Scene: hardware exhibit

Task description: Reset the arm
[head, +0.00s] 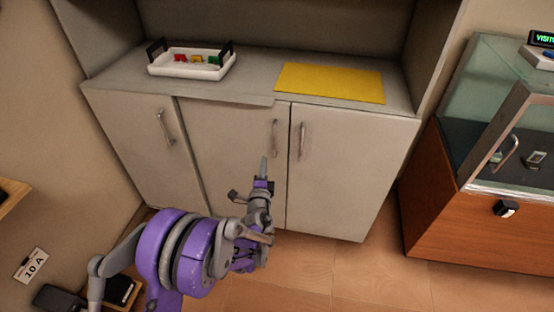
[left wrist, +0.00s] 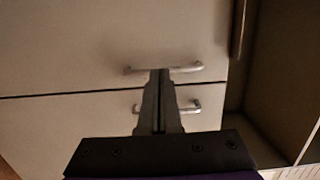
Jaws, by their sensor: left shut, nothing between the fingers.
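My left arm is purple and grey and reaches in from the lower left of the head view. My left gripper (head: 263,168) is in front of the cabinet's lower doors, below the counter edge. In the left wrist view its fingers (left wrist: 160,75) are together with nothing between them. Two metal door handles show beyond the fingers in that view, an upper handle (left wrist: 165,69) and a lower handle (left wrist: 180,107) partly hidden by the fingers. I cannot tell whether the fingertips touch a handle. My right gripper is in neither view.
The cabinet (head: 340,170) has several closed doors with metal handles. On its counter are a white tray (head: 190,72) holding small coloured pieces and a yellow mat (head: 330,83). A glass display case on a wooden base (head: 450,210) stands to the right. Floor (head: 340,275) between is clear.

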